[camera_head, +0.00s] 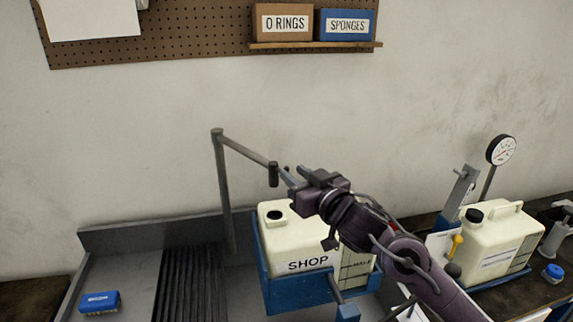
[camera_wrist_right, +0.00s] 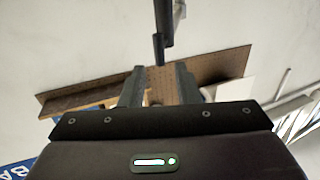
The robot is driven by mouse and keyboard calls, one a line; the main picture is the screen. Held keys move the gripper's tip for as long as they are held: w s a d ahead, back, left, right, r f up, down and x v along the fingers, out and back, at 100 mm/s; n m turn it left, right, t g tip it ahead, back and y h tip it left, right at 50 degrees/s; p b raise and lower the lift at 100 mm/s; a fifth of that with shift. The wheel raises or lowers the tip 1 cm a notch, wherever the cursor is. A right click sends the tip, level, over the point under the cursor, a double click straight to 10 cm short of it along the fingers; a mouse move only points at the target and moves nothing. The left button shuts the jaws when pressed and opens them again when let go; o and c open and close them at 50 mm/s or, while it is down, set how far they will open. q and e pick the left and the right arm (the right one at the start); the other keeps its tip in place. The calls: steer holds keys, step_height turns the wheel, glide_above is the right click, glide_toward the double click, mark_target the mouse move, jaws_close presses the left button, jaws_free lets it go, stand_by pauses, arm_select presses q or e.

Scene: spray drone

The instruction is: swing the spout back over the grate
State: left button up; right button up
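The spout (camera_head: 246,152) is a grey pipe on an upright post, reaching to the right with a short dark nozzle pointing down at its end. The nozzle hangs above the cream SHOP tank (camera_head: 300,240), near the tank's dark opening. The grate (camera_head: 188,285) is a set of dark slats in the sink, left of the tank. My right gripper (camera_head: 285,177) is just right of the nozzle. In the right wrist view its fingers (camera_wrist_right: 158,86) are apart with nothing between them, and the spout (camera_wrist_right: 163,25) shows just beyond the fingertips. My left gripper is out of view.
The tank sits in a blue holder (camera_head: 292,292). A blue brush (camera_head: 100,302) lies on the sink's left surface. A second cream tank (camera_head: 490,245) and a pressure gauge (camera_head: 501,150) stand at right. The space above the grate is clear.

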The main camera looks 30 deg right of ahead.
mark_target(288, 169)
steer(key=shift+w+a+p, duration=0.15)
steer(key=shift+w+p, duration=0.45)
steer(key=shift+w, duration=1.65)
jaws_close()
